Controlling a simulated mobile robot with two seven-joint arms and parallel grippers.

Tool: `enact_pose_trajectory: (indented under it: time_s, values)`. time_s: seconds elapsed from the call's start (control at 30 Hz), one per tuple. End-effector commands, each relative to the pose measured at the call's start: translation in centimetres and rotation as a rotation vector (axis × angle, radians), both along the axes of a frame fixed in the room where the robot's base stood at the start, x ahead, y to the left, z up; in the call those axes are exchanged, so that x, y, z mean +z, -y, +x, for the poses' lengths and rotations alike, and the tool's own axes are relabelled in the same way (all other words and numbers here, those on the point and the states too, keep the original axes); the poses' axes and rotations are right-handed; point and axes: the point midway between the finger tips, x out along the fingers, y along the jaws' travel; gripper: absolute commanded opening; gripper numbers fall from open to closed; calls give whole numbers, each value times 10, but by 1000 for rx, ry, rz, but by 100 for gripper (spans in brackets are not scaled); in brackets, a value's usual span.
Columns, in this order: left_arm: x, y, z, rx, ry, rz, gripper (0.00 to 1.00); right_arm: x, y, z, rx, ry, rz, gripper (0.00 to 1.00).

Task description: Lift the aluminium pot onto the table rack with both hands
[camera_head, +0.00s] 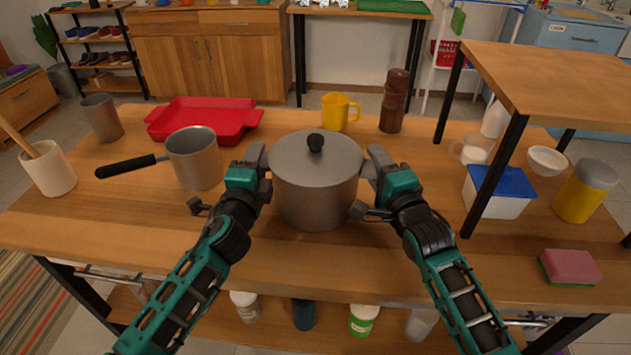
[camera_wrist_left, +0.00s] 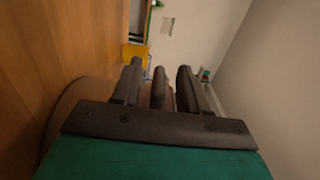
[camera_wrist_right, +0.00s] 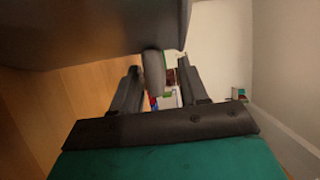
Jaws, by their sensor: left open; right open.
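The grey aluminium pot (camera_head: 316,190), with a lid and black knob (camera_head: 316,142), stands upright on the wooden table at the middle. My left gripper (camera_head: 257,160) is at the pot's left side and my right gripper (camera_head: 373,162) at its right side. In the left wrist view a handle (camera_wrist_left: 158,88) shows between the open fingers (camera_wrist_left: 158,80). In the right wrist view a handle (camera_wrist_right: 153,75) shows between the open fingers (camera_wrist_right: 160,80), beside the dark pot body (camera_wrist_right: 90,30). Neither gripper is closed on a handle. The table rack (camera_head: 560,85) stands at the right, its wooden top raised on black legs.
A saucepan (camera_head: 195,160) stands close to my left gripper, its black handle pointing left. A red tray (camera_head: 200,118), yellow mug (camera_head: 337,112) and brown mill (camera_head: 394,103) are behind. A blue-lidded box (camera_head: 498,192) is under the rack, with a sponge (camera_head: 568,266) in front.

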Motion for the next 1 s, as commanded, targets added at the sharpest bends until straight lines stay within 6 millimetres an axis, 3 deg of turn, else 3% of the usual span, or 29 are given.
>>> enact_pose_trajectory:
  time_s: [0.23,0.7,1.0]
  values:
    - [0,0,0,0,0,0,44,0,0,0,0,0,0,44]
    - [0,0,0,0,0,0,0,0,0,0,0,1,1,0]
    - [0,0,0,1,0,1,0,0,0,0,0,0,0,0]
